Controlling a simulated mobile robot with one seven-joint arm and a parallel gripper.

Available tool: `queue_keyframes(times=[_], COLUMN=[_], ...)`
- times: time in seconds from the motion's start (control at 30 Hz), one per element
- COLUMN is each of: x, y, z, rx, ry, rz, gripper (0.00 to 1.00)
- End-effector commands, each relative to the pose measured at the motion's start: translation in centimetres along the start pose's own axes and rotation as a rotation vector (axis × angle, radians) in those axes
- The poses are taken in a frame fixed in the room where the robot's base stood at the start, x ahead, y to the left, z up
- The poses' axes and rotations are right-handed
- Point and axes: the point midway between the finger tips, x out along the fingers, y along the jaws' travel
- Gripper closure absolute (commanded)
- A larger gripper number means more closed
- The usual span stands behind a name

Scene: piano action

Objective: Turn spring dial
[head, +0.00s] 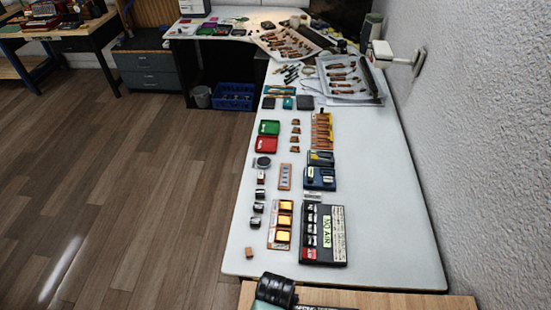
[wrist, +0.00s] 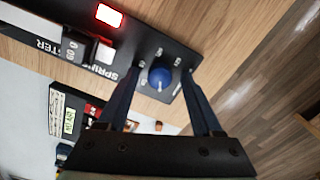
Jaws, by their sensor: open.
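The spring dial is a round blue knob (wrist: 160,77) with a pale pointer mark, set on a black tester panel (wrist: 147,50) with white numbers around it. My gripper (wrist: 161,72) is open in the wrist view, its two dark blue fingers spread on the left and right of the knob. Neither finger visibly touches the knob, and I cannot tell how far the fingertips are above the panel. The panel also carries a lit red display (wrist: 109,15) and a dark block with a pale face (wrist: 87,48). The knob does not show in the head view.
The panel lies on a wooden surface (wrist: 230,25), whose edge shows in the head view (head: 400,300). A white wall runs along the right.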

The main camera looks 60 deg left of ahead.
Motion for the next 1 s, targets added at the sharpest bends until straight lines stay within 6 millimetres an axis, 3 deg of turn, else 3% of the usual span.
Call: queue_keyframes(times=[0.1,0.47,0.67,1.0], x=[-0.03,-0.05,-0.14,-0.14], y=[0.01,0.01,0.01,0.02], z=[-0.02,-0.02,-0.01,-0.06], rx=[0.000,0.000,0.014,0.222], ry=[0.000,0.000,0.000,0.000], rz=[0.000,0.000,0.000,-0.001], gripper=[0.37,1.00,1.00,1.00])
